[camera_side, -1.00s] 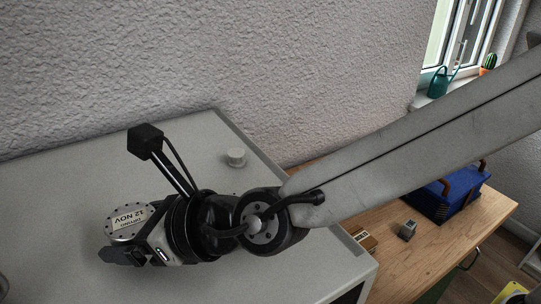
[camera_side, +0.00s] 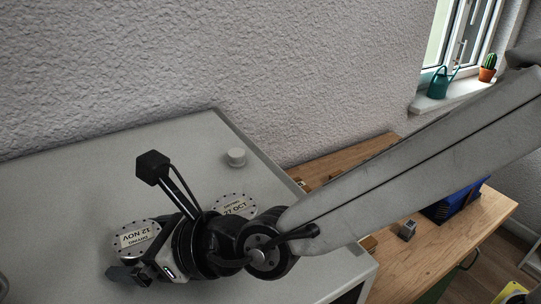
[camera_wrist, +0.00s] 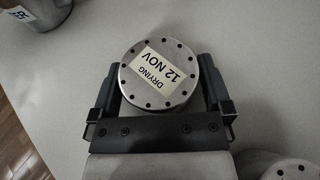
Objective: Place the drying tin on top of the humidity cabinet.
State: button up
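The drying tin (camera_side: 137,239) is a round silvery tin with holes around its lid and a label reading "DRYING 12 NOV". It also shows between the two dark fingers in the wrist view (camera_wrist: 159,75). My gripper (camera_side: 138,258) is closed around its sides; in the wrist view my gripper (camera_wrist: 163,98) has one finger on each side of it. The tin is over the large grey top (camera_side: 90,185), which looks like the humidity cabinet. I cannot tell whether the tin touches that surface.
A second tin (camera_side: 235,205), labelled "LOG", stands behind my wrist. A labelled tin (camera_wrist: 42,12) shows at the wrist view's top left. A small grey cap (camera_side: 236,157) is near the back edge. A lower wooden bench (camera_side: 450,220) at right holds a blue box (camera_side: 455,200).

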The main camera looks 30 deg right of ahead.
jog(key=shift+r, duration=0.2)
jog(key=shift+s+d+r, duration=0.2)
jog(key=shift+s, duration=0.05)
jog(key=shift+v, duration=5.65)
